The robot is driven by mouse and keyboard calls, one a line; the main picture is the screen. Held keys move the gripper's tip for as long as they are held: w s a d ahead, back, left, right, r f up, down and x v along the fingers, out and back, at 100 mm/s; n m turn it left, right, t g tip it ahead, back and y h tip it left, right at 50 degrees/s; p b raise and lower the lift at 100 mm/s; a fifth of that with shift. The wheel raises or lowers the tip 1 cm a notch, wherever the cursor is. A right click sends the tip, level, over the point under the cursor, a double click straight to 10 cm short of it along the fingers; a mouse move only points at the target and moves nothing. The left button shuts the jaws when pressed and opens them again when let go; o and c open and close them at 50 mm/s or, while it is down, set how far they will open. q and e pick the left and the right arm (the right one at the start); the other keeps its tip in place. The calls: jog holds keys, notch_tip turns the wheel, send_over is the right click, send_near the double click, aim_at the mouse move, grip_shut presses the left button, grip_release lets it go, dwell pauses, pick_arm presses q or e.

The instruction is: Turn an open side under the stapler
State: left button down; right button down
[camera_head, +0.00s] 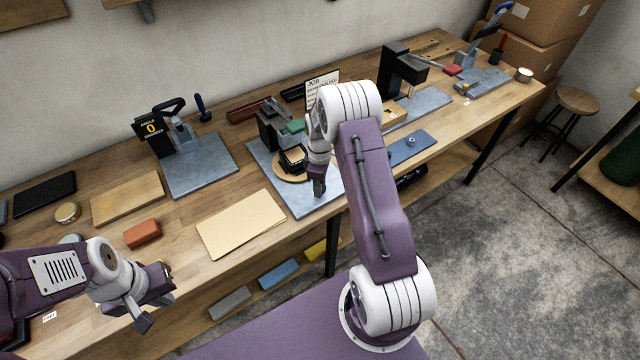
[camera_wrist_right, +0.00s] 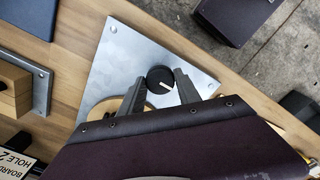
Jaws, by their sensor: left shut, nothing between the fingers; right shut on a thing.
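The stapler (camera_head: 268,130), black with a green part, stands at the back of a grey metal plate (camera_head: 302,205). Beneath its front is a round wooden turntable (camera_head: 283,174) carrying a small black and tan square piece (camera_head: 292,158). My right arm hides part of it, so I cannot tell which side faces the stapler. My right gripper (camera_head: 319,188) is at the plate's front right. My left gripper (camera_head: 155,298) is shut and empty over the bench's front left.
A tan folder (camera_head: 242,223) and an orange-red block (camera_head: 142,233) lie left of the plate. Another station (camera_head: 197,165) with an angle sign stands further left. A blue plate (camera_head: 409,147) lies to the right. Coloured blocks (camera_head: 278,274) sit on the lower shelf.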

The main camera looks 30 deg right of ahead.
jog(key=shift+n, duration=0.3)
jog(key=c, duration=0.9)
grip_release()
jog(key=shift+w, duration=0.1)
jog(key=shift+o, duration=0.2)
notch_tip(320, 180, up, 9)
jog(key=b, duration=0.1)
jog(key=shift+a, duration=0.1)
